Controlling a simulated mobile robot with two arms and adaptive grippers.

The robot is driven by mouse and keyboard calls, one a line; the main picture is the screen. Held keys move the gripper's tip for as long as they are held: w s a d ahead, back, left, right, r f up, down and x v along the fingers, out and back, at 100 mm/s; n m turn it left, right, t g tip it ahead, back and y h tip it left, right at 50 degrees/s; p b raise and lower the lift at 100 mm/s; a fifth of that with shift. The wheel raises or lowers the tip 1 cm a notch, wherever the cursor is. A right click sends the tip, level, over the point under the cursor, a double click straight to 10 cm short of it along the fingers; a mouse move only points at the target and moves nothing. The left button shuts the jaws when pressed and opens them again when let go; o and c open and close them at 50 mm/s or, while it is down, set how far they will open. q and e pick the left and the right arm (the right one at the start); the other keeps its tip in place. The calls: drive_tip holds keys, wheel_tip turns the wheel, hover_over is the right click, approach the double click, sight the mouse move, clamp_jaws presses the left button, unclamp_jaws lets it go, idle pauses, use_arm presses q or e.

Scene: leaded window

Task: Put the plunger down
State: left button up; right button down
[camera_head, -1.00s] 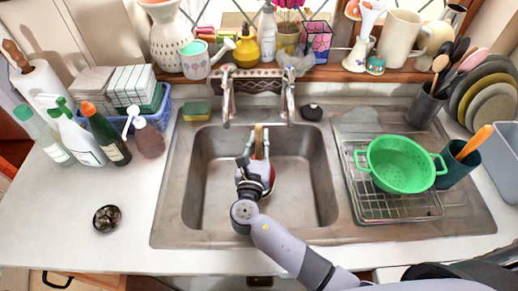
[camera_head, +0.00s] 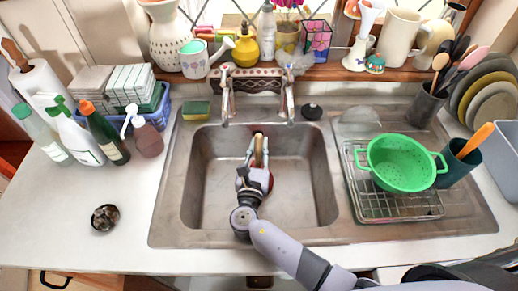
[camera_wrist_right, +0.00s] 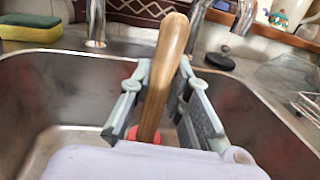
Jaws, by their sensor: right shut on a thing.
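The plunger has a wooden handle (camera_head: 258,148) and a red cup (camera_head: 264,180), which shows partly behind my gripper over the sink basin (camera_head: 213,190). My right gripper (camera_head: 256,158) is shut on the handle inside the basin area. In the right wrist view the handle (camera_wrist_right: 165,70) stands tilted between the two fingers (camera_wrist_right: 160,95), with a bit of the red cup (camera_wrist_right: 145,134) below. Whether the cup touches the basin floor is hidden. My left gripper is not in view.
The faucet (camera_head: 257,85) stands just behind the basin. A green colander (camera_head: 398,165) sits on the wire drying rack (camera_head: 395,208) to the right. A yellow-green sponge (camera_head: 196,110) and a black stopper (camera_head: 312,111) lie at the back. The basin's left and right sides are clear.

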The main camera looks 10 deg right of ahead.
drive_tip(key=shift+s+f, duration=0.25)
drive_tip(key=shift+f, duration=0.4)
drive_tip(key=c, duration=1.5)
unclamp_jaws()
drive_tip(key=shift+f, duration=0.2)
drive_tip(key=shift+r, duration=0.1)
drive_tip(key=shift+a+r+y+p, duration=0.15)
drive_tip(key=shift+r+y+p, duration=0.15)
drive_tip(key=shift+r+p, duration=0.3)
drive_tip(key=p+v, duration=0.1)
drive_tip(key=v, duration=0.6)
drive_tip(key=shift+a+r, duration=0.1)
drive_tip(key=shift+r, duration=0.15)
